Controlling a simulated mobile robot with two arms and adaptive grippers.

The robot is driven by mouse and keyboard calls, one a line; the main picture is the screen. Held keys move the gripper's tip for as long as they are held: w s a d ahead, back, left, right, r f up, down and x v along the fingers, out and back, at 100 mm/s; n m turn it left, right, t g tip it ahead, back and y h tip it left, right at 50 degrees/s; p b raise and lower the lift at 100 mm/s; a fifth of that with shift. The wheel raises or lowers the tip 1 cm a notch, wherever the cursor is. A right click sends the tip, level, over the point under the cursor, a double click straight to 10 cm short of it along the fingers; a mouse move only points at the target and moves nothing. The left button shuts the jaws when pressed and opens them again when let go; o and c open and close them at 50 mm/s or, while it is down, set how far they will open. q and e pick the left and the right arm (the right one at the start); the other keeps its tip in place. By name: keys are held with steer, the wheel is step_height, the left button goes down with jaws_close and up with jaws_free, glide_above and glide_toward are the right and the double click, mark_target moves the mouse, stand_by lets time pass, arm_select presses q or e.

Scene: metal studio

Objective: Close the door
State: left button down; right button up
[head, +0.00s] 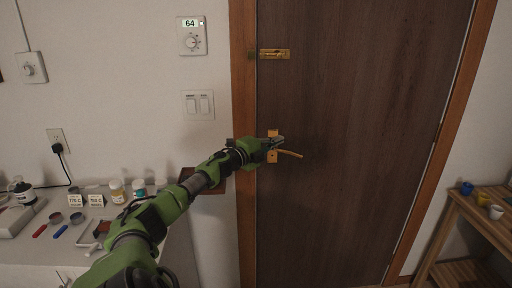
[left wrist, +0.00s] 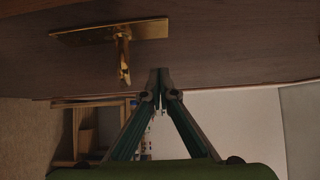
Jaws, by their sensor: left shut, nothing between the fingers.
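The door (head: 350,120) is a dark brown wooden panel that fills most of its frame in the head view. Whether it is fully shut or slightly ajar I cannot tell. A brass lever handle (head: 290,154) sits near its left edge. My left gripper (head: 280,141) is at the handle plate, just above the lever in the picture. In the left wrist view the door (left wrist: 220,50) crosses the top, with the brass handle (left wrist: 123,58) sticking out from its plate. The fingertips of my left gripper (left wrist: 160,82) are together and empty, beside the handle. My right gripper is out of view.
The brown door frame (head: 243,70) runs down the left side, with a brass latch (head: 272,54) across its edge. A counter (head: 40,250) with bottles and small tools stands at left. A wooden shelf (head: 470,212) with small cups stands at right.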

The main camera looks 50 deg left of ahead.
arm_select(q)
steer(key=s+a+b, duration=0.1)
steer(key=s+a, duration=0.1)
steer(key=s, duration=0.5)
steer(key=shift+a+f, duration=0.25)
steer(key=shift+a, duration=0.15)
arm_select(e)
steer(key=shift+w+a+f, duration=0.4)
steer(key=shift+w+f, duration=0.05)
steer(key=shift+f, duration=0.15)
